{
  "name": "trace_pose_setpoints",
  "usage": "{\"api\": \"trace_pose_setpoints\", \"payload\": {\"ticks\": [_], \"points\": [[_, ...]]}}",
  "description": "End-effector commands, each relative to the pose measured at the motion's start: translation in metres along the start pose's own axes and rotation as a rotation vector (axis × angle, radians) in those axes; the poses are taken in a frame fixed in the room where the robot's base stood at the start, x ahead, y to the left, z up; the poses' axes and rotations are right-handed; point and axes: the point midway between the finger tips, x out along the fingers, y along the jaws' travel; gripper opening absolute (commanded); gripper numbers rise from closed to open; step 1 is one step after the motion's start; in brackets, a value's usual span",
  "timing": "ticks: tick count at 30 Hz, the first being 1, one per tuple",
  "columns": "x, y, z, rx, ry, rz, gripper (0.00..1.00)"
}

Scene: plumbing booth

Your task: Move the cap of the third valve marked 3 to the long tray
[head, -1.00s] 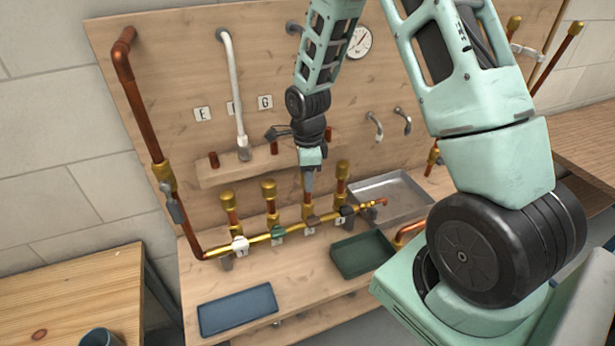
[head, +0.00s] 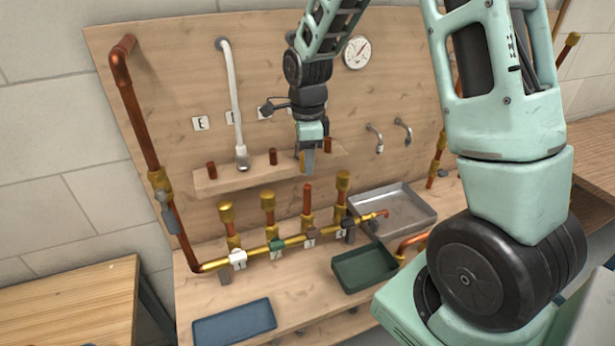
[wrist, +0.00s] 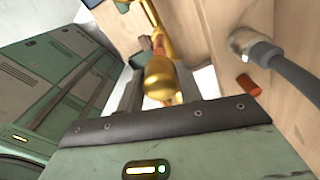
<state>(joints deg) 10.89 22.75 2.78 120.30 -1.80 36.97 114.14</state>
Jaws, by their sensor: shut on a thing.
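My gripper (head: 308,170) is shut on the gold cap, raised above the third riser of the brass manifold. Only a sliver of the cap (head: 301,161) shows beside the fingers in the head view; in the wrist view a gold cap (wrist: 160,78) appears between the fingers. The long blue tray (head: 235,323) lies empty at the bench's front left.
Capped risers stand on both sides: first (head: 227,213), second (head: 267,201) and fourth (head: 343,182). A wooden ledge (head: 240,178) with copper stubs is behind my gripper. A green tray (head: 365,269) and a grey metal tray (head: 413,208) sit to the right.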

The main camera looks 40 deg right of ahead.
Motion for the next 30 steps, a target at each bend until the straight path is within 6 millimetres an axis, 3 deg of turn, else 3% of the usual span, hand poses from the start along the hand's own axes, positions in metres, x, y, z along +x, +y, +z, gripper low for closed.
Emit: {"api": "trace_pose_setpoints", "payload": {"ticks": [9,30], "points": [[-0.029,0.0,0.001,0.0,-0.001,0.0,0.12],[-0.063,0.0,0.0,0.0,0.0,0.0,0.12]]}}
